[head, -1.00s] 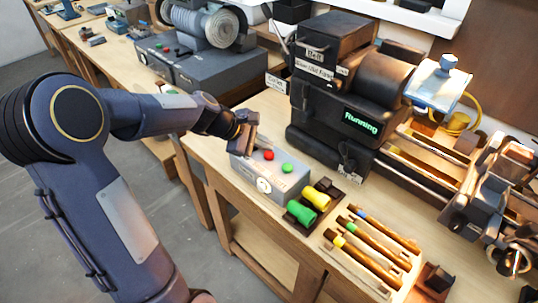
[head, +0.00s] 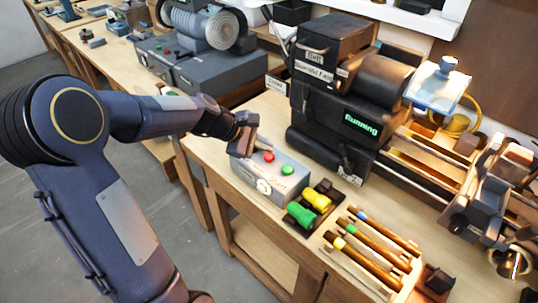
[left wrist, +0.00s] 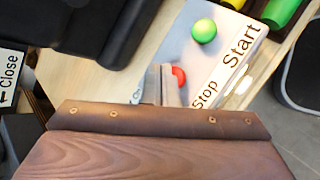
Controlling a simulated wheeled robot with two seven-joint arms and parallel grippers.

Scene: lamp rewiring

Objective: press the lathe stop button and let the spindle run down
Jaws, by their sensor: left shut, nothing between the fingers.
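The grey control box (head: 262,185) sits on the bench edge in front of the lathe (head: 345,110). On its top are a red stop button (head: 268,157) and a green start button (head: 288,170). The left wrist view shows the labels "Stop" and "Start" beside the red button (left wrist: 178,76) and the green button (left wrist: 203,30). My left gripper (head: 246,150) is shut and empty, just beside the red button; its fingertips (left wrist: 162,82) partly cover that button in the wrist view. I cannot tell whether they touch it. The lathe display (head: 360,125) reads "Running" in green. My right gripper is not in view.
Green and yellow handled pieces (head: 308,208) stand in a dark holder right of the box. A rack of long-handled tools (head: 372,245) lies nearer the front. A grinder (head: 205,45) stands on the bench behind.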

